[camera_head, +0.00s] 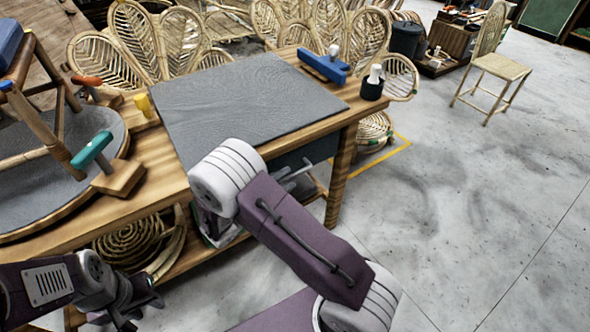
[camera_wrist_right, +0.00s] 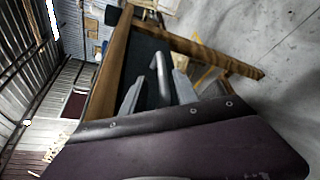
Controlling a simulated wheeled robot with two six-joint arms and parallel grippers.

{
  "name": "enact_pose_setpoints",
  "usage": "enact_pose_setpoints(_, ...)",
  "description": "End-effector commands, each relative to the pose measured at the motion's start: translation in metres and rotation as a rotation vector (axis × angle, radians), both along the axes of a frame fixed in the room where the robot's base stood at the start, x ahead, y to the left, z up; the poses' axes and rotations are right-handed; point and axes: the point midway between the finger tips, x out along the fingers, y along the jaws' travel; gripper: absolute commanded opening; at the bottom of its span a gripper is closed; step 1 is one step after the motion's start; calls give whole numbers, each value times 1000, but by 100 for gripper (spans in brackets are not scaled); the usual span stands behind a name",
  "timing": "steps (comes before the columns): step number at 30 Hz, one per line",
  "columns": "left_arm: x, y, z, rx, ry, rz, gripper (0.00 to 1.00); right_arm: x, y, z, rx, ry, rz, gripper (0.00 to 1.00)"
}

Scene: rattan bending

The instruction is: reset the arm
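My right gripper (camera_head: 294,176) is just in front of the dark drawer front (camera_head: 312,152) under the wooden table's edge. In the right wrist view its two grey fingers (camera_wrist_right: 157,92) stand apart. A bent grey bar (camera_wrist_right: 160,72), which looks like a handle, shows between them against the dark panel; I cannot tell whether they touch it. My left gripper (camera_head: 143,306) is low at the bottom left, in front of the table, with its fingers apart and nothing visible between them.
The wooden table (camera_head: 160,160) carries a grey mat (camera_head: 245,100), a blue tool (camera_head: 324,65), a black cup (camera_head: 372,86) and a round board (camera_head: 30,205) with clamps. Rattan coils (camera_head: 140,240) lie below. A rattan chair (camera_head: 495,65) stands on open floor at right.

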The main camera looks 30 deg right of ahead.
Motion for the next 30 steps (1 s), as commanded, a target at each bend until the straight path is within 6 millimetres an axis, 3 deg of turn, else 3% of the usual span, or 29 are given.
enact_pose_setpoints(3,0,0,7,0,0,0,36,-7,17,6,0,0,2,36)
enact_pose_setpoints(7,0,0,8,0,0,0,36,-11,24,6,0,-1,-1,36)
enact_pose_setpoints(23,0,0,7,0,0,0,36,-18,17,5,23,16,-35,36)
enact_pose_setpoints(26,0,0,8,0,0,0,36,-52,-5,0,137,89,-182,36)
enact_pose_setpoints(28,0,0,8,0,0,0,36,-97,-18,-9,317,161,-353,36)
enact_pose_setpoints(30,0,0,7,0,0,0,36,-141,-13,-21,543,205,-509,36)
